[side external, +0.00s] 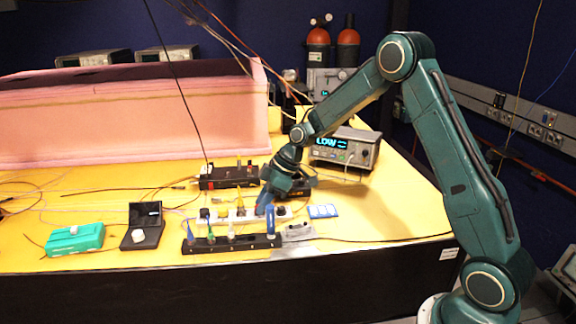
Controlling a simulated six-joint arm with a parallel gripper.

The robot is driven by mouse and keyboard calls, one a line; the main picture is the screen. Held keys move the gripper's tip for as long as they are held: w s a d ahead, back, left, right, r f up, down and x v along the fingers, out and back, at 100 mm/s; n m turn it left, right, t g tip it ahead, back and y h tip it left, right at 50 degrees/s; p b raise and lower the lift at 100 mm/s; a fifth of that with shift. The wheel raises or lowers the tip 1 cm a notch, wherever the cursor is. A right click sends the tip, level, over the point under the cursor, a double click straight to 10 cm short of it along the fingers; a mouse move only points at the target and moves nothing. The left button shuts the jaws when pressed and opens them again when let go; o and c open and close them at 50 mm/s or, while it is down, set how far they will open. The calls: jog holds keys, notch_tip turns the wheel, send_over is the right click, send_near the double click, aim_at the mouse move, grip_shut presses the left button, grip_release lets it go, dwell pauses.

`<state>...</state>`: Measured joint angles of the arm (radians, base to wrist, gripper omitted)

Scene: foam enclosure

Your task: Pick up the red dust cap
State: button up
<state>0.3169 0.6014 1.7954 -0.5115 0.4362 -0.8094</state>
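My gripper (264,207) reaches down from the right over a white strip of connectors (240,219) on the yellow table. Its fingertips are small, dark blue in this view and close to the strip's right part. I cannot tell whether they are open or shut, or whether they touch anything. I cannot clearly make out the red dust cap; it may be hidden by the fingertips or too small to see.
A black strip (222,245) with several upright coloured plugs stands in front. A green box (75,240) and a black device (143,229) lie left. Behind are a black block (229,178), an instrument with a lit display (345,148) and pink foam (130,125). Cables cross the table.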

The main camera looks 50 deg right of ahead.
jog(key=c, duration=0.4)
jog(key=shift+c, duration=0.3)
jog(key=shift+r, duration=0.1)
notch_tip(320, 180, up, 20)
dwell(0.5)
dwell(0.4)
